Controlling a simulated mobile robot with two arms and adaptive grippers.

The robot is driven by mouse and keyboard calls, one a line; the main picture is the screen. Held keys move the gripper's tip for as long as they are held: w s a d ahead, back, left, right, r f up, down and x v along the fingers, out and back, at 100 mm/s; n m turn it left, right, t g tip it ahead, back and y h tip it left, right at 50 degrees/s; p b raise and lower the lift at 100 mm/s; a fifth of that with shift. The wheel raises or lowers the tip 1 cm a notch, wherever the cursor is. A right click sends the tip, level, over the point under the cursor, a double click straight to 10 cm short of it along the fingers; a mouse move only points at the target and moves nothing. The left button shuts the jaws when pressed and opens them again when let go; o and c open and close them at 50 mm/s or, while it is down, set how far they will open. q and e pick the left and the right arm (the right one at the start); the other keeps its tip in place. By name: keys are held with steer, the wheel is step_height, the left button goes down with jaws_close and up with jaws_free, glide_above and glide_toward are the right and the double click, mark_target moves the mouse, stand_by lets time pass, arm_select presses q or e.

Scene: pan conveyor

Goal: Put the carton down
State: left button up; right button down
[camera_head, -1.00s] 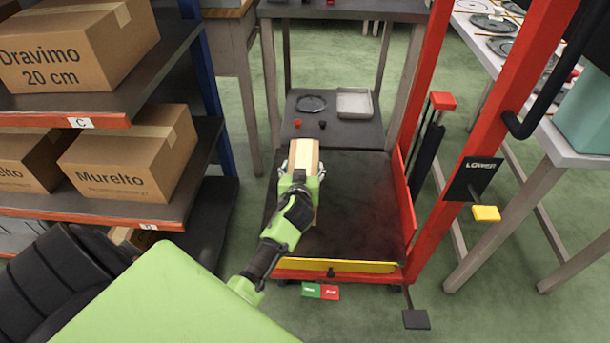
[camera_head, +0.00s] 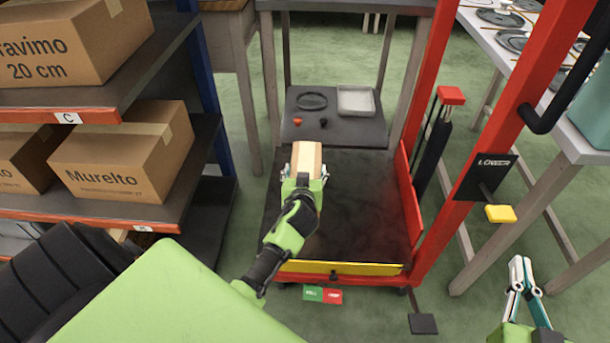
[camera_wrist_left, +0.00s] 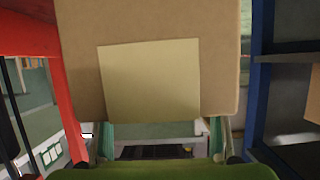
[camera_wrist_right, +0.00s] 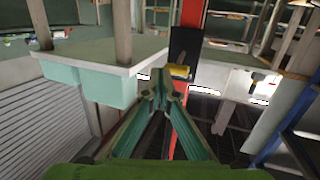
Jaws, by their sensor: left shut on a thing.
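The carton (camera_head: 307,157) is a small light-brown box in my left gripper (camera_head: 302,180). It is over the dark platform (camera_head: 360,205) of the red lift, near its left side. I cannot tell whether it touches the platform. In the left wrist view the carton (camera_wrist_left: 75,60) fills the upper middle, with a pale label patch on its face, between the fingers. My left gripper is shut on it and hides part of it. My right gripper (camera_head: 521,262) is empty at the lower right, its fingertips together in the right wrist view (camera_wrist_right: 160,75).
A shelf (camera_head: 90,113) with large cartons stands at the left. The red lift post (camera_head: 530,75) carries a "LOWER" panel (camera_head: 484,177) with a yellow knob (camera_head: 501,214). A black disc (camera_head: 312,101) and a grey tray (camera_head: 355,101) lie behind the platform. The platform's right part is bare.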

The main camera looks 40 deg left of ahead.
arm_select(q)
steer(key=shift+w+f+b, duration=0.1)
steer(key=shift+f+b, duration=0.35)
steer(key=shift+f, duration=0.05)
arm_select(e)
step_height(320, 180, up, 6)
steer(key=a+t+y, duration=0.1)
steer(key=t, duration=0.2)
steer(key=shift+w+a+r, duration=0.2)
steer(key=shift+a, duration=0.1)
arm_select(q)
steer(key=o, duration=2.1)
steer(key=shift+f, duration=0.15)
arm_select(e)
steer(key=shift+r, duration=0.2)
